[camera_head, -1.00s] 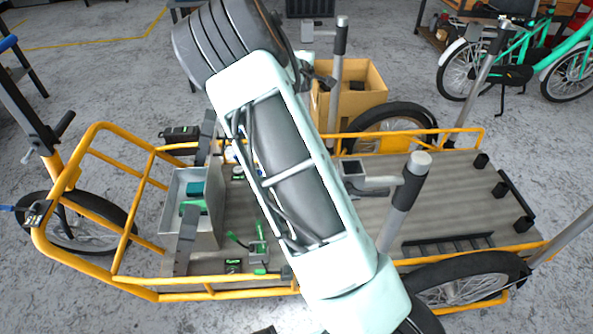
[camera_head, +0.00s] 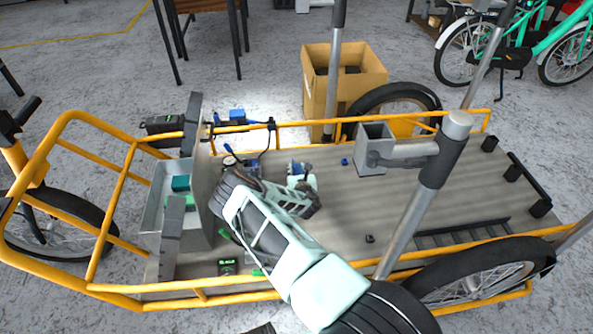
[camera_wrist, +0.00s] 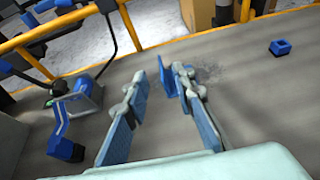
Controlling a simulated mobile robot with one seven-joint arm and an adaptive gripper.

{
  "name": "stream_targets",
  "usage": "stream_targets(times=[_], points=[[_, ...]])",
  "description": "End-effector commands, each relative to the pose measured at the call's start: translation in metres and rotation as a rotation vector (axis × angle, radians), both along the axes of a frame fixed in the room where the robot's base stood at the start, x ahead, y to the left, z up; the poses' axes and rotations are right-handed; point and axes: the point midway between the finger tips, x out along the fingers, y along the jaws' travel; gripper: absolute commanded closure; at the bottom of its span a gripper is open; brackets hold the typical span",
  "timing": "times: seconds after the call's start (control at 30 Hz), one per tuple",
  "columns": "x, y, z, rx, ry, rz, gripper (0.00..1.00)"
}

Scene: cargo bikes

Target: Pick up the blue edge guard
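A blue angled piece that looks like the blue edge guard (camera_wrist: 166,76) lies on the grey cargo deck, just beyond my fingertips in the wrist view. In the head view it shows as a small blue patch (camera_head: 296,168) at my fingertips, partly hidden by them. My gripper (camera_wrist: 161,84) is open, its fingers apart, pointing at the piece. The piece lies close to the right finger; whether they touch I cannot tell. In the head view my gripper (camera_head: 303,184) is low over the middle of the deck.
A small blue block (camera_wrist: 282,47) lies to the right on the deck (camera_head: 400,205). A blue-and-grey device (camera_wrist: 80,98) lies to the left. A yellow rail (camera_head: 290,123) runs behind, with a metal box (camera_head: 374,150) and grey posts (camera_head: 425,190) at right. A grey bin (camera_head: 160,195) stands at left.

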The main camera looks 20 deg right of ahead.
Motion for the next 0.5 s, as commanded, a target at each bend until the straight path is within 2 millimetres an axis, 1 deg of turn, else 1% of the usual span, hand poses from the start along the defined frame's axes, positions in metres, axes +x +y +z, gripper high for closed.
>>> stream_targets(times=[0.03, 0.13, 0.33, 0.5], points=[[-0.001, 0.000, -0.006, -0.009, 0.003, 0.008, 0.76], [0.005, -0.001, -0.013, -0.015, 0.005, 0.014, 0.76], [0.030, -0.007, -0.024, -0.014, 0.005, 0.012, 0.76], [0.044, -0.009, -0.029, -0.014, 0.006, 0.013, 0.76]])
